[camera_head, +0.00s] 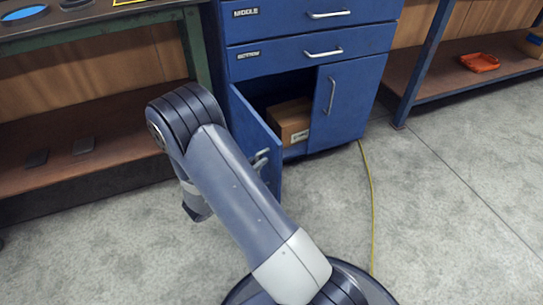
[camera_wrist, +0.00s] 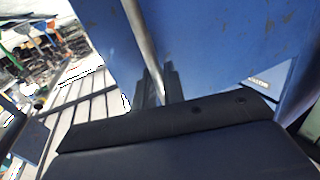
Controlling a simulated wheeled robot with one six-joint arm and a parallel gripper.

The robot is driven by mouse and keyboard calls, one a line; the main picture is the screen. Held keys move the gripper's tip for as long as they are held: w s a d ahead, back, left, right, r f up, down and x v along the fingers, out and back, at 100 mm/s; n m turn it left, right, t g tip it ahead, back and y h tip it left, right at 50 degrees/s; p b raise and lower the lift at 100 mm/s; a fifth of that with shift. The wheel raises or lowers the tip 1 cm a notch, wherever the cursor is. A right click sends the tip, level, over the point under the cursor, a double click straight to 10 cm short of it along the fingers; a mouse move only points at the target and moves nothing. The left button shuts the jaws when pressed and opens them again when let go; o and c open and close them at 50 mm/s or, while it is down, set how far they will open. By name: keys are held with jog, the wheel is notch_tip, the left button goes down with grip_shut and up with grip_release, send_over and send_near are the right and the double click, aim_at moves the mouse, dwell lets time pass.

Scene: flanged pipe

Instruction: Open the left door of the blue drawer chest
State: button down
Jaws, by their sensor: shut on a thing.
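The blue drawer chest (camera_head: 278,27) stands behind my arm in the head view. Its left door (camera_head: 252,122) is swung partly open towards me, with a dark gap behind it. The silver handle of the left door (camera_head: 261,157) shows beside my arm. In the wrist view the handle bar (camera_wrist: 141,38) runs down between the dark fingers of my gripper (camera_wrist: 156,80), close to the blue door face. My gripper is shut on this handle. In the head view my arm hides most of the gripper and part of the door.
A cardboard box (camera_head: 289,121) sits inside the open compartment. The right door (camera_head: 345,103) is closed. Workbenches with wooden lower shelves (camera_head: 95,140) stand on both sides. A yellow cable (camera_head: 371,205) lies on the floor. The concrete floor at the front right (camera_head: 455,205) is clear.

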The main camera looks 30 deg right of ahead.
jog(key=shift+w+a, duration=0.2)
jog(key=shift+a, duration=0.65)
jog(key=shift+w+a, duration=0.25)
jog(key=shift+a, duration=0.6)
jog(key=shift+w+a, duration=0.2)
jog(key=shift+a, duration=0.65)
jog(key=shift+r, duration=0.1)
jog(key=c, duration=1.6)
grip_release()
jog(key=shift+p, duration=0.3)
jog(key=p+v, duration=0.3)
jog(key=v, duration=0.7)
jog(key=shift+s+a, duration=0.2)
jog(key=shift+a, duration=0.15)
